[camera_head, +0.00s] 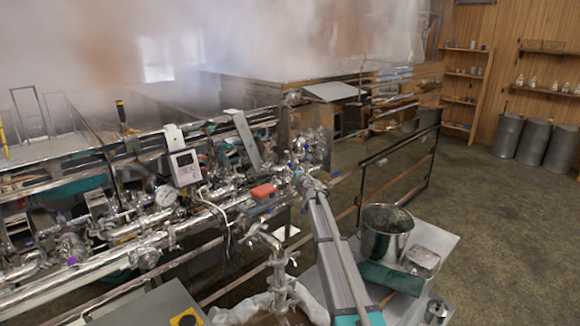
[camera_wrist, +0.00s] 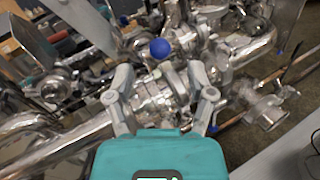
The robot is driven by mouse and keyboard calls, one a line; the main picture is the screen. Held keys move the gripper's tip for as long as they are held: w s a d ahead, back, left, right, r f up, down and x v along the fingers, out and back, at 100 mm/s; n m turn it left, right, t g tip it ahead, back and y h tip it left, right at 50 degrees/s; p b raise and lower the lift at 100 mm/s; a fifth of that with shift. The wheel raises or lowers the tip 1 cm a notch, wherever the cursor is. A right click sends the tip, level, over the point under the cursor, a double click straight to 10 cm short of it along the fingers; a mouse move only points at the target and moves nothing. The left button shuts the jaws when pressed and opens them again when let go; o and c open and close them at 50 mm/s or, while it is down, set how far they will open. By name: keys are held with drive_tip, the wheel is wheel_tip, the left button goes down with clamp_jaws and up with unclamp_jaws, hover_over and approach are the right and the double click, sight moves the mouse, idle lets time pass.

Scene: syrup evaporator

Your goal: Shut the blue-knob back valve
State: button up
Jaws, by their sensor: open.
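The blue knob (camera_wrist: 160,48) of the valve shows in the wrist view as a round ball above shiny steel pipework, just beyond my fingertips and roughly centred between them. My gripper (camera_wrist: 161,76) is open, with one finger on each side and nothing clearly held between them. Whether a finger touches the valve cannot be told. In the head view my gripper (camera_head: 312,184) is at the right end of the pipe run, among the fittings. The blue knob cannot be picked out surely there, and my arm hides part of the pipes.
Steel pipes (camera_head: 90,270) with a gauge (camera_head: 166,196) and a white digital box (camera_head: 184,167) crowd the left. A red-orange object (camera_head: 263,191) lies close left of my gripper. A metal bucket (camera_head: 385,236) stands on a table at right.

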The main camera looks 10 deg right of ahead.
sight(291, 166)
drive_tip(key=shift+x, duration=2.45)
drive_tip(key=shift+c, duration=0.2)
clamp_jaws()
